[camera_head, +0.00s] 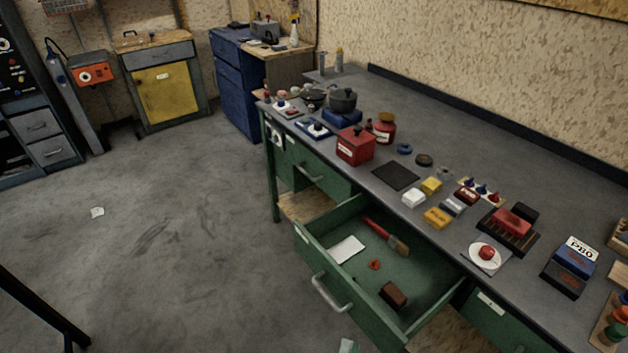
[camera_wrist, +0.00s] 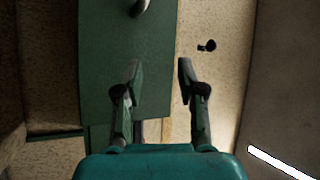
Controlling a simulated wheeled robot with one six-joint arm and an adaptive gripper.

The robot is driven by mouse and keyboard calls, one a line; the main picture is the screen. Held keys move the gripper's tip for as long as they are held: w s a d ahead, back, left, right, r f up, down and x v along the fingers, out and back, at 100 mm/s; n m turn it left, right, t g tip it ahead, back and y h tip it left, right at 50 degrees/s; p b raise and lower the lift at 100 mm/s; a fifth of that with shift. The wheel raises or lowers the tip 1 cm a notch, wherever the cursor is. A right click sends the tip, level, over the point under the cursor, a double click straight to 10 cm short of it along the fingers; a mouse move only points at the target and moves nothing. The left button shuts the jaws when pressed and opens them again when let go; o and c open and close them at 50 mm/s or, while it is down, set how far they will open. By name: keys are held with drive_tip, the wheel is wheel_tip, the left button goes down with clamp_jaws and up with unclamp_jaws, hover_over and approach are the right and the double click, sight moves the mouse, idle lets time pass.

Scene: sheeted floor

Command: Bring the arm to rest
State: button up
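My gripper (camera_wrist: 158,68) shows in the wrist view with its two fingers spread apart and nothing between them. A green panel (camera_wrist: 125,55) with a metal handle (camera_wrist: 141,8) at its top lies beyond the fingers, to the left and middle. I cannot tell how far the fingertips are from it. My gripper is not clearly seen in the head view, and the pose of the arm there is hidden.
A green drawer (camera_head: 371,315) stands pulled out from the workbench (camera_head: 455,150), holding a red-handled brush (camera_head: 385,236), a white card and a dark brown block (camera_head: 393,295). Several small items crowd the bench top. Open grey floor (camera_head: 190,230) lies to the left.

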drive_tip(key=s+d+r+n+g+y, duration=0.2)
drive_tip(key=s+n, duration=0.4)
drive_tip(key=s, duration=0.3)
drive_tip(key=s+d+r+n+g+y, duration=0.2)
drive_tip(key=s+d+r+n, duration=0.3)
drive_tip(key=s, duration=0.5)
drive_tip(key=s+d+r+n+g+y, duration=0.2)
drive_tip(key=s+r+n, duration=0.4)
drive_tip(key=s, duration=0.3)
drive_tip(key=shift+s+d+r+n+y, duration=0.15)
drive_tip(key=shift+d+r+n+y, duration=0.2)
drive_tip(key=shift+d+y, duration=0.35)
